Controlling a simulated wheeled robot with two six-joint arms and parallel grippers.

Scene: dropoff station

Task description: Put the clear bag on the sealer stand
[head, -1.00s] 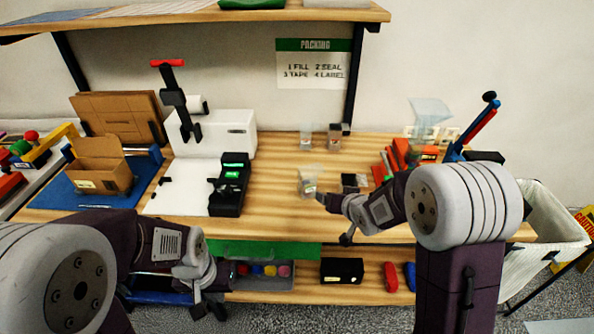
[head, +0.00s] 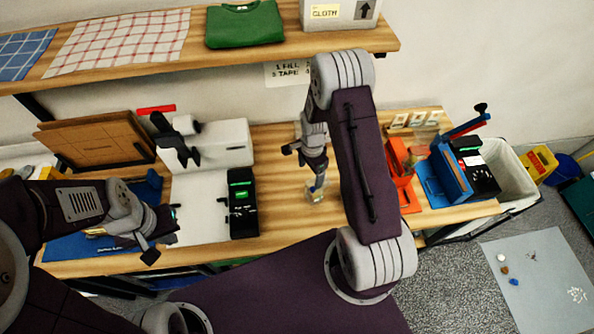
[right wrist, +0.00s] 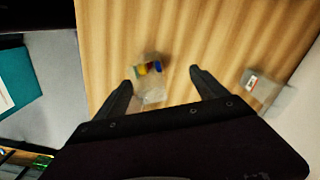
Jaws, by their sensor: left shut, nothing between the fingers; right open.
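A clear bag (right wrist: 149,82) with small coloured pieces inside lies on the wooden bench in the right wrist view, between and beyond my right fingertips. It also shows in the head view (head: 316,190), below my right gripper (head: 304,168). That gripper is open and points down at the bench, with nothing held. A blue stand (head: 434,180) at the bench's right end, beside a black device with a lever, looks like the sealer stand; its top is partly hidden. My left gripper (head: 160,228) is shut and empty, over the left front of the bench.
Another clear packet (right wrist: 266,88) with a red-and-white label lies right of the bag. A red-orange tool (head: 400,172) stands between my right arm and the blue stand. A white machine (head: 215,145) and black display unit (head: 242,203) are at left. A shelf (head: 290,42) hangs above.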

